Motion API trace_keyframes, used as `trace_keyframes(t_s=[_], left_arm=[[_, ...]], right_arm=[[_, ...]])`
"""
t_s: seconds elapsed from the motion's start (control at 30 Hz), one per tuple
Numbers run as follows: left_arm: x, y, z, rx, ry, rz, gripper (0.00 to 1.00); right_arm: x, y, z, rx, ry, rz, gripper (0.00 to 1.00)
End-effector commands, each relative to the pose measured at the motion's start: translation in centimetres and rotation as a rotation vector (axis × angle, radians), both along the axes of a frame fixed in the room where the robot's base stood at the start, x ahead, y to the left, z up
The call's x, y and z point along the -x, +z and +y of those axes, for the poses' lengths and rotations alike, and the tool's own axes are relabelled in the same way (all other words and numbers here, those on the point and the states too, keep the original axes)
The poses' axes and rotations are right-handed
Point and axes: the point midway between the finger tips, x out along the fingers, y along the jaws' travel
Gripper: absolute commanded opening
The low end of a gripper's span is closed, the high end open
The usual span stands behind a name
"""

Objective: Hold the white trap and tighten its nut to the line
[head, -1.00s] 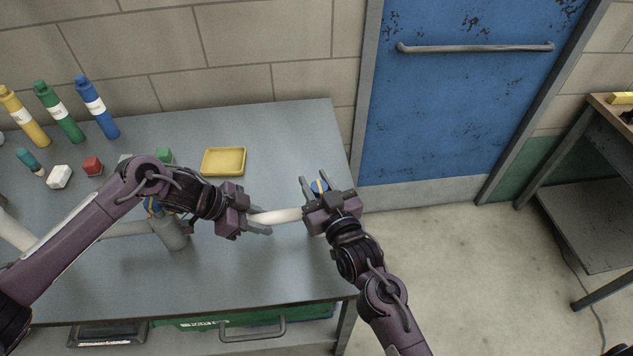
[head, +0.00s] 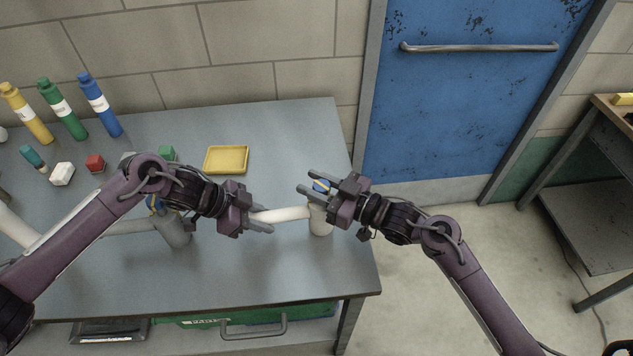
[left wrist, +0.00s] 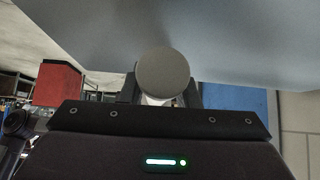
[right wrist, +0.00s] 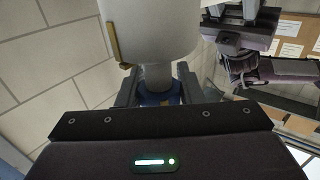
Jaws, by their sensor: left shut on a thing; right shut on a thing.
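The white trap (head: 320,222) stands upright at the right end of the table, its side pipe (head: 286,214) reaching left. My left gripper (head: 262,219) is shut on that pipe; its round end (left wrist: 163,73) shows between the fingers in the left wrist view. My right gripper (head: 314,185) is shut on the blue nut (head: 321,185) on top of the trap. The nut carries a yellow mark. In the right wrist view the nut (right wrist: 158,98) is partly hidden between the fingers, and a yellowish strip (right wrist: 113,42) runs along the white body. I cannot tell whether mark and strip line up.
A grey trap (head: 173,232) with a blue nut stands behind my left forearm. A yellow tray (head: 227,159), small coloured blocks and several bottles (head: 65,115) are at the back. The table's right edge (head: 364,240) is close to the white trap.

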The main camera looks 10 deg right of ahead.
Motion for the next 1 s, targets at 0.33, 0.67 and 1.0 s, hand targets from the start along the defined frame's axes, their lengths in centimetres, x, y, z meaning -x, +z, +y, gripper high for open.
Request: trace_keyframes(t_s=[0.33,0.67,1.0], left_arm=[[0.1,0.0,-0.1,0.001,-0.003,0.0,0.09],[0.1,0.0,-0.1,0.001,-0.004,0.001,0.09],[0.1,0.0,-0.2,0.003,-0.004,0.0,0.09]], right_arm=[[0.2,0.1,0.2,0.005,0.331,0.001,0.1],[0.8,0.0,0.5,0.002,0.606,0.004,0.1],[1.3,-0.1,0.8,-0.002,0.773,0.006,0.1]])
